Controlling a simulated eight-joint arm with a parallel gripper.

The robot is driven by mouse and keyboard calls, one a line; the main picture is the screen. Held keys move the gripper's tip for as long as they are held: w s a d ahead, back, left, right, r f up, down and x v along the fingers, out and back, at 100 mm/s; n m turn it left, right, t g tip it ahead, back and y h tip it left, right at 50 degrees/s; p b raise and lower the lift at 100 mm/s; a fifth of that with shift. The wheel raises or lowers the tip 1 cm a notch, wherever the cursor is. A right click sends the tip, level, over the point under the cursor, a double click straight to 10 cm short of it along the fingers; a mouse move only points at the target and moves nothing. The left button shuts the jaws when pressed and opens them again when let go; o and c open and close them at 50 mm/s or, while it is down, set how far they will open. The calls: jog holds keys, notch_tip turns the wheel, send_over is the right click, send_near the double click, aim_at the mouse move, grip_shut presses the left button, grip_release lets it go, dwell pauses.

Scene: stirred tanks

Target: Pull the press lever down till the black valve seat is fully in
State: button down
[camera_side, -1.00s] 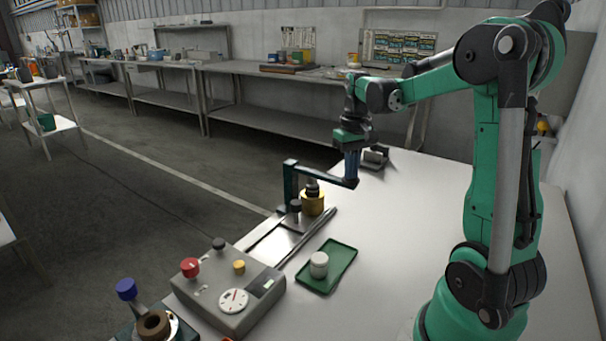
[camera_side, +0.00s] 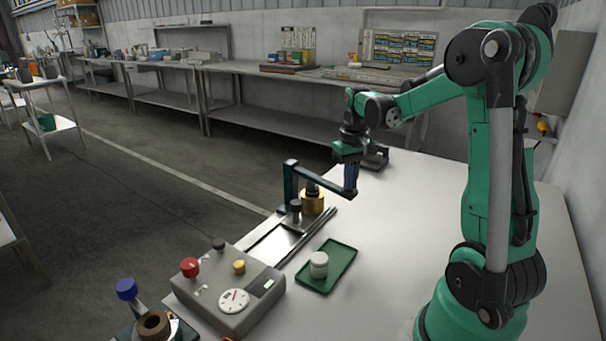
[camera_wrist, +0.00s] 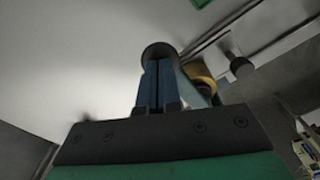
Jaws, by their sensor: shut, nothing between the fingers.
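The press lever (camera_side: 325,175) is a dark teal bar that slopes down to the right from the top of an upright post (camera_side: 289,187). My gripper (camera_side: 350,189) is shut, with its blue fingers pointing down at the lever's outer end. In the wrist view the shut fingers (camera_wrist: 158,85) overlap the dark round knob (camera_wrist: 159,50) at the lever's end; they seem to touch it. A brass body (camera_side: 313,204) stands under the lever, with a dark part (camera_side: 312,188) at its top, perhaps the black valve seat. How deep it sits cannot be told. The brass body also shows in the wrist view (camera_wrist: 201,76).
A grey control box (camera_side: 230,293) with red, black and yellow knobs stands at the front left. A dark bracket (camera_side: 376,158) stands behind my gripper.

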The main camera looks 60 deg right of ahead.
jog(key=shift+f, duration=0.8)
jog(key=shift+r, duration=2.55)
jog(key=shift+r, duration=0.1)
notch_tip(320, 180, up, 7)
jog(key=shift+r, duration=0.15)
jog(key=a+f+n+t, duration=0.3)
jog(key=a, duration=0.8)
jog(key=a+f+n+t, duration=0.3)
jog(key=a+f+t, duration=0.1)
jog(key=a, duration=0.7)
jog(key=shift+f, duration=0.25)
